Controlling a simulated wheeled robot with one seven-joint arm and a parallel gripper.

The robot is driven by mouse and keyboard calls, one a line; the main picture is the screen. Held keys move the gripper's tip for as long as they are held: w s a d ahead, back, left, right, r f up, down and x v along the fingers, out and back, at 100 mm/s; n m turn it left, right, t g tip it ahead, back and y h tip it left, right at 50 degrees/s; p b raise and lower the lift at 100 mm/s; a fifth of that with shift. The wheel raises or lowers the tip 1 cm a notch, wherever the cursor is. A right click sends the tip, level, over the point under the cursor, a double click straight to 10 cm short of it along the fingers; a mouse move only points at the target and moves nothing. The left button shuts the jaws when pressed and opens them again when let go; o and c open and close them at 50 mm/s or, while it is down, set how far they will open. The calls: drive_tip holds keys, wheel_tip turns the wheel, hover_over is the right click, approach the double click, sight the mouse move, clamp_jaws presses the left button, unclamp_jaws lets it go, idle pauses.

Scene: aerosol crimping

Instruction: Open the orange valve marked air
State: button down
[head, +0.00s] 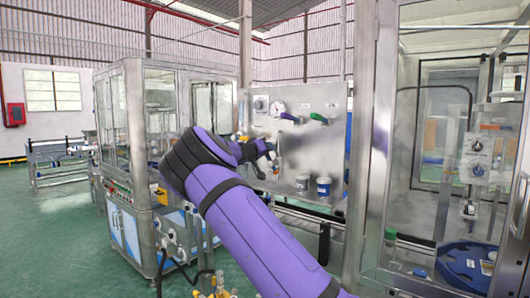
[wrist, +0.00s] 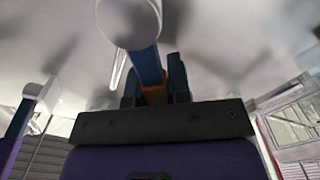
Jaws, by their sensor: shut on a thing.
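In the wrist view my gripper (wrist: 156,82) is shut on an orange piece (wrist: 153,94), which appears to be the orange valve's handle. Only a small part of it shows between the dark fingers. A blue bar and a pale round part lie just beyond it. In the head view my gripper (head: 268,154) is at the lower left of the grey panel (head: 338,158), partly hidden by my purple arm. I cannot make out the orange valve or its air marking there.
The panel also carries a round gauge (head: 277,108), a blue-purple handle (head: 290,117) and a green handle (head: 319,118). Jars (head: 323,187) stand below. A metal-framed glass cabinet (head: 415,150) is close on the right, another machine (head: 128,150) on the left.

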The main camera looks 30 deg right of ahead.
drive_tip(key=shift+s+m, duration=0.2)
drive_tip(key=shift+m, duration=0.3)
drive_tip(key=c, duration=1.1)
unclamp_jaws()
drive_tip(key=shift+r, duration=0.1)
drive_tip(key=shift+o, duration=0.2)
drive_tip(key=v, duration=1)
drive_tip(key=shift+s+a, duration=0.2)
drive_tip(key=shift+a, duration=0.15)
drive_tip(key=shift+c, duration=0.2)
